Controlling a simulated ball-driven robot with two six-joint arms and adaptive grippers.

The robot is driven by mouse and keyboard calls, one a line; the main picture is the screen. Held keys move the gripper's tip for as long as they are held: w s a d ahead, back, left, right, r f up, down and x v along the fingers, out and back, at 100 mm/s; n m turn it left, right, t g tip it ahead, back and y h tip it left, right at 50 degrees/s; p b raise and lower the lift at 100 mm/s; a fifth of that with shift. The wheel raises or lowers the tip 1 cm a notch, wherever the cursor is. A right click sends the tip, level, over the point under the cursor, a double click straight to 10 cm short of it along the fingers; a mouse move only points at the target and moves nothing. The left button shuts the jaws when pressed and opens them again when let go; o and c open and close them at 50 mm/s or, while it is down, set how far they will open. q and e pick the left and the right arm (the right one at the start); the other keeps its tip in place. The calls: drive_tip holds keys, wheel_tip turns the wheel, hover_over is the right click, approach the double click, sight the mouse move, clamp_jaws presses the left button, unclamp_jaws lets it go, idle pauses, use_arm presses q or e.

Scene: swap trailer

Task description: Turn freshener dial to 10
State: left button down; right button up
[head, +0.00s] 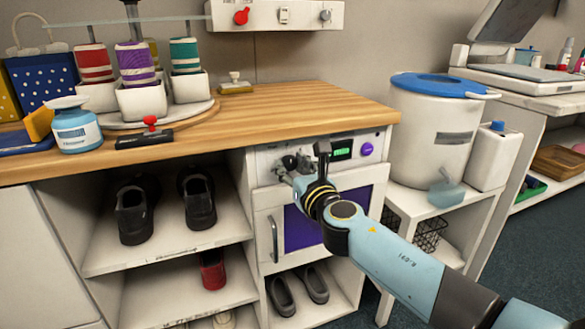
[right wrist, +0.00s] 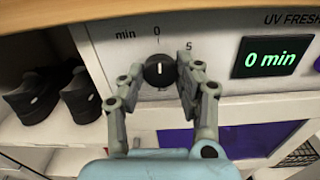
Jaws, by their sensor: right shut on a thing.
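The black freshener dial (right wrist: 158,70) shows in the right wrist view, its white pointer line straight up at the 0 mark. The labels "min", "0" and "5" are printed around it; no 10 mark is visible. The green display (right wrist: 274,56) reads "0 min"; it also shows in the head view (head: 342,150). My right gripper (right wrist: 161,76) is shut on the dial, one finger on each side. In the head view my right gripper (head: 293,165) is at the freshener panel (head: 266,158) and hides the dial. My left gripper is not in view.
A purple button (head: 367,149) sits right of the display. Below is the freshener door with a handle (head: 273,238) and purple window. The wooden counter (head: 300,105) overhangs the panel. Black shoes (head: 134,212) stand on the left shelf. A white bin (head: 432,135) stands at right.

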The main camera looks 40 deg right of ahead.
drive_tip(key=m+b, duration=0.1)
drive_tip(key=m, duration=0.2)
drive_tip(key=shift+f+m, duration=0.1)
drive_tip(key=shift+m, duration=0.2)
drive_tip(key=m+b, duration=0.1)
drive_tip(key=m, duration=0.2)
drive_tip(key=shift+m, duration=0.3)
drive_tip(key=m+b, duration=0.2)
drive_tip(key=m, duration=0.2)
drive_tip(key=shift+m, duration=0.3)
drive_tip(key=m+b, duration=0.1)
drive_tip(key=m, duration=0.2)
drive_tip(key=shift+f+m, duration=0.1)
drive_tip(key=shift+m, duration=0.2)
drive_tip(key=m+b, duration=0.2)
drive_tip(key=m, duration=0.1)
drive_tip(key=shift+m, duration=0.7)
use_arm(q)
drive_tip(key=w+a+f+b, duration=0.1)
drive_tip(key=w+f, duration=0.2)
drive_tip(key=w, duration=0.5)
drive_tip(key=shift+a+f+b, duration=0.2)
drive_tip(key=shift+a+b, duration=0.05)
drive_tip(key=shift+b, duration=0.05)
use_arm(e)
drive_tip(key=shift+m, duration=1.8)
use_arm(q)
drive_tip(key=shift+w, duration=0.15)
